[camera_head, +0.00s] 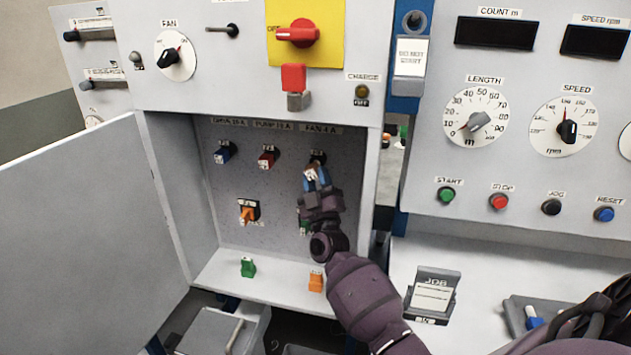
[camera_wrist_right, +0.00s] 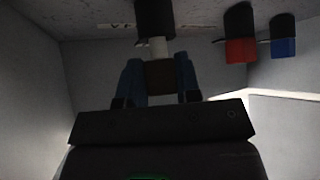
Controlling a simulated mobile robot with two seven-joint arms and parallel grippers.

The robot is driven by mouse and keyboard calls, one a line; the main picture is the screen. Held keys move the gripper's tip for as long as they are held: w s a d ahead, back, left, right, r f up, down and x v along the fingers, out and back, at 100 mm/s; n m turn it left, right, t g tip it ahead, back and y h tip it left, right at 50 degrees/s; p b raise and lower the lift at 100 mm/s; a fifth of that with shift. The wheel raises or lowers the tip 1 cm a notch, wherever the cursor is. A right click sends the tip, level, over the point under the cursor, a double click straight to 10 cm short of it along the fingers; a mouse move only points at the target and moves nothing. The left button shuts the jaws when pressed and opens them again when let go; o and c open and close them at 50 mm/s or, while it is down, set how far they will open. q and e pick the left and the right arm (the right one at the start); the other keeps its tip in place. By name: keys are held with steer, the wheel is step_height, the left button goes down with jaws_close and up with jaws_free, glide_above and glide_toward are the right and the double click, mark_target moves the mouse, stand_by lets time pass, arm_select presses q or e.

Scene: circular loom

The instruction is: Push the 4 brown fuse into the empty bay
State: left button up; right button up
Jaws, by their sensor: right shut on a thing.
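My right gripper (camera_head: 316,180) is shut on the brown fuse (camera_head: 311,173) in front of the upper right bay of the open cabinet, under the fan label. In the right wrist view the brown fuse (camera_wrist_right: 160,76) sits between the two blue fingertips. A pale part of it (camera_wrist_right: 158,48) points at the black socket (camera_wrist_right: 155,18) and still shows between body and socket. I cannot tell how far its tip is inside. My left gripper is not in view.
A blue fuse (camera_head: 224,153) and a red fuse (camera_head: 267,158) sit in the bays to the left. An orange fuse (camera_head: 247,213) sits tilted below. Loose green (camera_head: 248,267) and orange (camera_head: 316,281) fuses stand on the cabinet's ledge. The open door (camera_head: 90,230) is at left.

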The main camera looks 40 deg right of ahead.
steer(key=shift+w+d, duration=0.55)
steer(key=shift+d, duration=0.1)
steer(key=o, duration=1.1)
steer(key=v, duration=1)
steer(key=shift+s+a+f, duration=0.15)
steer(key=shift+s+f, duration=0.05)
steer(key=shift+s, duration=0.15)
